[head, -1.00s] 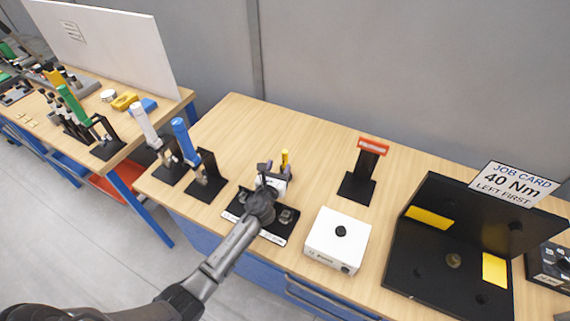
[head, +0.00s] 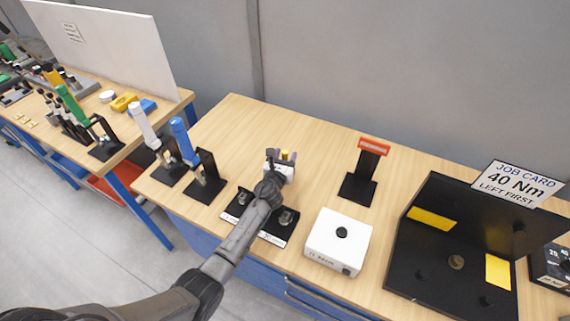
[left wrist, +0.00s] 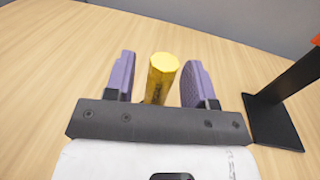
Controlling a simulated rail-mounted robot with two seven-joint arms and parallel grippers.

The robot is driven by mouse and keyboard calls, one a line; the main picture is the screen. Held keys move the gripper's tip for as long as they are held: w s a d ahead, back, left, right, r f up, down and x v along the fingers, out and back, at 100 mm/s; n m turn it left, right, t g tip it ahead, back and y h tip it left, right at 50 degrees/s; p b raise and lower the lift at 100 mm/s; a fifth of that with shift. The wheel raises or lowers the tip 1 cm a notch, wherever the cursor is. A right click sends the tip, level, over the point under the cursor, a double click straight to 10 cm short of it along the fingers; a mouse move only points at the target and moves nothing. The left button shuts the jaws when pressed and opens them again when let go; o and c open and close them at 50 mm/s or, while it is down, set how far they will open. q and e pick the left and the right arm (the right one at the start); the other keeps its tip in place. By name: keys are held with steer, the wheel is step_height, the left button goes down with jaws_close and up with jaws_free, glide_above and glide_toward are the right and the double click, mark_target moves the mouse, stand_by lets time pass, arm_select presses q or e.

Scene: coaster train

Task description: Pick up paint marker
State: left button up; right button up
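The paint marker (left wrist: 161,78) is a yellow, faceted upright stick on the wooden bench. In the left wrist view it stands between the two purple fingers of my left gripper (left wrist: 160,82), with a small gap on each side. In the head view only the marker's yellow top (head: 285,154) shows, between the fingertips of the left gripper (head: 282,157). The gripper is open around the marker. The marker's lower part is hidden behind the gripper body. My right gripper is not in view.
A black socket tray (head: 262,225) lies under my left arm. A white box (head: 337,240) stands to its right. A black stand with a red top (head: 361,180) is right of the gripper. Blue and white tools in black holders (head: 205,185) stand left. Bare bench lies behind the marker.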

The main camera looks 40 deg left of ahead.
mark_target(285, 151)
arm_select(q)
steer(key=c, duration=0.9)
steer(key=shift+r+p, duration=0.4)
steer(key=shift+r, duration=0.1)
step_height(285, 151, up, 4)
steer(key=shift+f+p, duration=0.2)
steer(key=shift+p, duration=1)
steer(key=d+r+p, duration=0.1)
steer(key=d+r, duration=0.5)
steer(key=d, duration=0.5)
steer(key=shift+d+r+p, duration=0.25)
steer(key=shift+d+p, duration=0.05)
steer(key=shift+p, duration=0.1)
